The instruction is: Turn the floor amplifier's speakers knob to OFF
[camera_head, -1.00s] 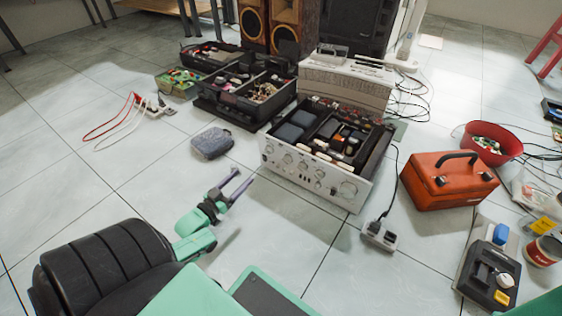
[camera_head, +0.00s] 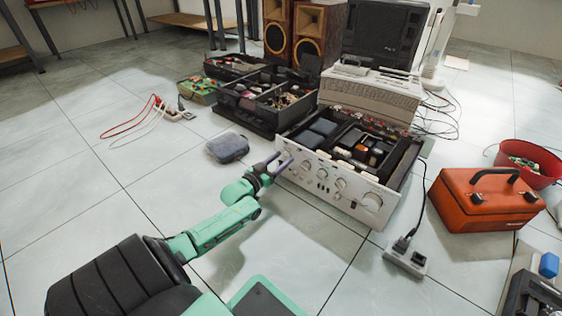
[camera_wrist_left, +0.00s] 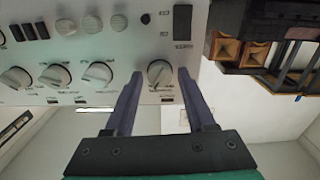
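The amplifier (camera_head: 333,197) sits on the floor with its top open and a silver front panel of several knobs facing me. In the left wrist view its panel (camera_wrist_left: 115,50) fills the top, with a row of round knobs. My left gripper (camera_head: 279,162) is at the left end of the panel in the head view. In the left wrist view it (camera_wrist_left: 160,73) is open, with one finger on each side of the end knob (camera_wrist_left: 160,72). Gaps show between knob and fingers. The knob's small labels are too blurred to read. My right gripper is out of view.
A grey-blue case (camera_head: 227,148) lies left of the amplifier. Black open crates (camera_head: 240,112) stand behind it. A power strip (camera_head: 405,258) with a cable and an orange toolbox (camera_head: 492,200) are to its right. The floor in front is clear.

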